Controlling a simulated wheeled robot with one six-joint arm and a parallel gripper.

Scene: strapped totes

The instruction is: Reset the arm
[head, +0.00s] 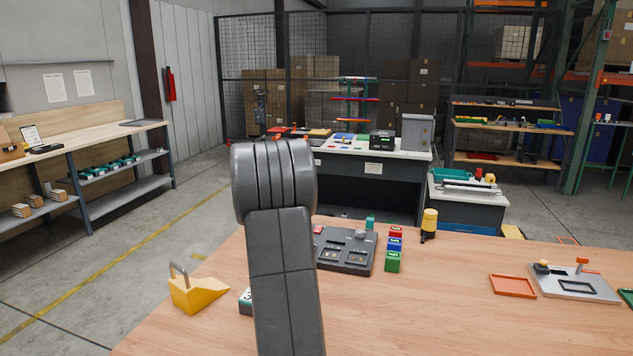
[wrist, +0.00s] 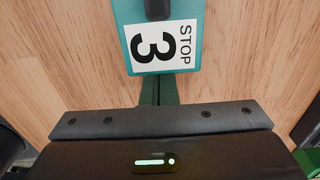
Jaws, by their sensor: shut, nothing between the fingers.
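My arm stands upright in the middle of the head view and hides part of the table behind it; my gripper does not show there. In the wrist view my gripper (wrist: 160,92) is shut, with nothing between its fingers, over the wooden table. A teal block with a white label reading "STOP 3" (wrist: 162,45) lies just beyond the fingertips. Whether they touch it cannot be told. In the head view part of this block (head: 245,301) shows at the left edge of my arm.
A yellow wedge with a grey handle (head: 197,293) sits at the table's left. A dark tray (head: 345,262), stacked coloured blocks (head: 393,252) and a yellow cylinder (head: 429,222) stand right of my arm. An orange tray (head: 513,286) and a grey plate (head: 600,290) lie further right.

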